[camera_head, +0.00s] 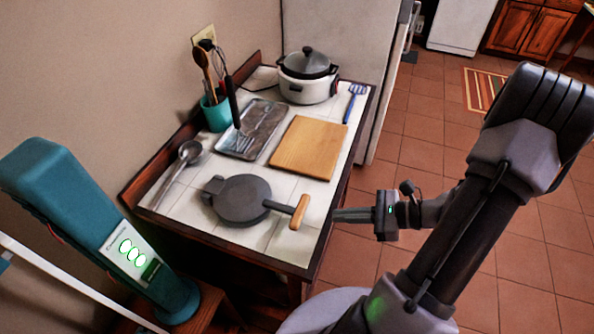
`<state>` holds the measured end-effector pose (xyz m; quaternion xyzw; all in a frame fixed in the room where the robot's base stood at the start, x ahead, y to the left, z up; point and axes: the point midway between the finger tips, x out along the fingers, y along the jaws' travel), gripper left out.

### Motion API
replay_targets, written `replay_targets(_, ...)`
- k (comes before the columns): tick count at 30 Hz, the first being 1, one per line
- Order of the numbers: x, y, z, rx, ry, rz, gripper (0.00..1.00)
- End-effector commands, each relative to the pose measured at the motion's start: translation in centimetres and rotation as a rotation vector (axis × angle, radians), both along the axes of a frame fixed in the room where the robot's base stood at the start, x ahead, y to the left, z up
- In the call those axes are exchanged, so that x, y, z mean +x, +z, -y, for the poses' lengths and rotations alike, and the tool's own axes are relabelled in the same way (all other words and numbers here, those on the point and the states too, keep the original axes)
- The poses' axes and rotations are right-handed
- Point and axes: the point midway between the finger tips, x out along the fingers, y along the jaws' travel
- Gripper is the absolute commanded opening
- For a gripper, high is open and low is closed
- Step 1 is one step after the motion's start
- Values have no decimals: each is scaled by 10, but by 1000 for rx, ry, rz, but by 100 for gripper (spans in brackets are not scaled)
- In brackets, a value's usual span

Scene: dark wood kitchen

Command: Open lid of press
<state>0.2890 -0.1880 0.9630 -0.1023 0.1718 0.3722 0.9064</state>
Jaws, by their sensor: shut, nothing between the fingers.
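The press (240,199) is a round dark grey device lying on the white tiled counter near its front edge. Its lid looks closed, lying flat over the base. A grey arm with a wooden handle (300,211) sticks out from the press to the right, toward the counter's edge. My gripper (338,215) is shut and empty. It is just right of the wooden handle, pointing left, with a small gap seen between them in the picture. The underside of the press is hidden.
A ladle (181,167) lies left of the press. A cutting board (309,148), metal tray (250,130), blue spatula (354,101), utensil holder (216,114) and white cooker (307,77) stand behind. A teal device (85,220) is at front left.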

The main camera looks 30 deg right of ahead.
Motion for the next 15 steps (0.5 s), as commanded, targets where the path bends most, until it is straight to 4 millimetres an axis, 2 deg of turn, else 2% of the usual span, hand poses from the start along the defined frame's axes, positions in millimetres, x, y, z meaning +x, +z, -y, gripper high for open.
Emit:
replay_targets(3, -8, -16, 16, 81, -118, 10, 0)
replay_targets(5, -6, -19, 16, 91, -132, 12, 0)
replay_targets(15, 41, -42, -22, 89, -124, 10, 0)
